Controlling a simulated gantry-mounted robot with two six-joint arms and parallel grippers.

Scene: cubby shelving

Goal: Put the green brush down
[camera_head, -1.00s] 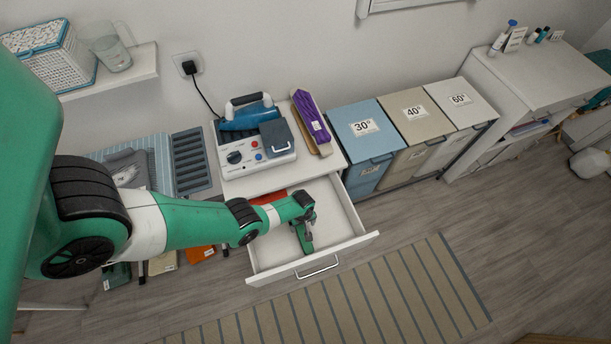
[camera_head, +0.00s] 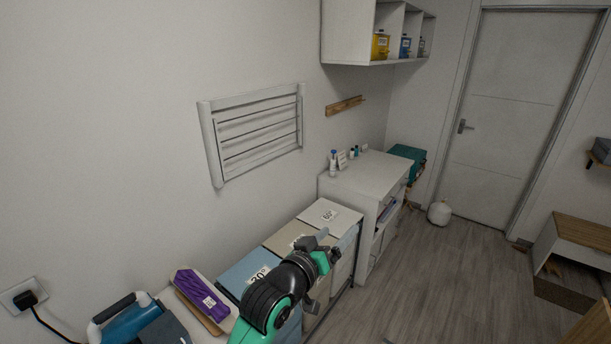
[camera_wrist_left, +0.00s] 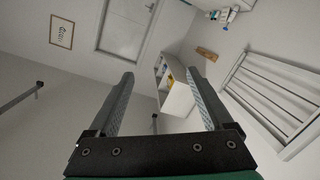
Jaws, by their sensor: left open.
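My left gripper (camera_head: 321,240) is raised in front of the 40° and 60° bins in the head view. In the left wrist view its two fingers (camera_wrist_left: 159,76) are spread wide with nothing between them. I see no green brush in either view now. The drawer is also out of the head view. My right gripper is not in view.
Lidded bins stand in a row, including a blue one (camera_head: 238,275) and a 60° one (camera_head: 325,212). A white cabinet (camera_head: 372,178) stands beyond them. A cubby shelf (camera_head: 350,45) hangs above, holding a yellow container (camera_head: 380,46). Floor (camera_head: 450,270) at right is clear.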

